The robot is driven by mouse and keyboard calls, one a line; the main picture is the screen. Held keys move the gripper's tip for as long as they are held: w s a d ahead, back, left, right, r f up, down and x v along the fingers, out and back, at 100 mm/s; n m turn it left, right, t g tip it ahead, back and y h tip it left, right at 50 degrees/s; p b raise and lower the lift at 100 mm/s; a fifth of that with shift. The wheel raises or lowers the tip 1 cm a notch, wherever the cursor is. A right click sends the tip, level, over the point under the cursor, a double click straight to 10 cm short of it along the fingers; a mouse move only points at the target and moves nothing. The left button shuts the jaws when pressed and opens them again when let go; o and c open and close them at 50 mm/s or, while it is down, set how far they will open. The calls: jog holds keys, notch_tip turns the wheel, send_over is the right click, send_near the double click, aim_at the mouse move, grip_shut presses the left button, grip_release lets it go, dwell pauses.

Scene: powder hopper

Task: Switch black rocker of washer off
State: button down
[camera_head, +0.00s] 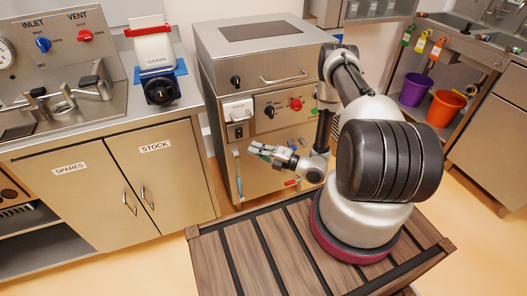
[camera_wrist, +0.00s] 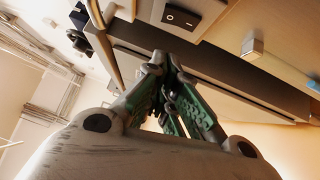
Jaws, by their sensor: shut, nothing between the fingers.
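The washer (camera_head: 285,150) is a steel cabinet with a lid, in the middle of the head view. A pale switch box on its front left carries the black rocker (camera_head: 239,132), small in this view. In the wrist view the black rocker (camera_wrist: 181,16) sits in a pale plate at the top, with white marks; I cannot tell which side is pressed. My gripper (camera_head: 254,148) is shut and empty, in front of the washer, a little below and right of the rocker in the head view. In the wrist view its green-padded fingers (camera_wrist: 163,62) meet below the rocker, apart from it.
A black knob (camera_head: 270,111) and a red knob (camera_head: 296,104) are right of the switch box. A blue-handled tool (camera_head: 238,176) hangs below it. A steel cabinet (camera_head: 150,165) stands left. A slatted wooden platform (camera_head: 240,250) lies under my arm.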

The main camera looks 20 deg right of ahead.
aim_at(239, 134)
jog(key=w+a, duration=0.1)
jog(key=w, duration=0.1)
jog(key=w+a, duration=0.1)
jog(key=w, duration=0.1)
jog(key=w+a+r, duration=0.1)
jog(key=w, duration=0.2)
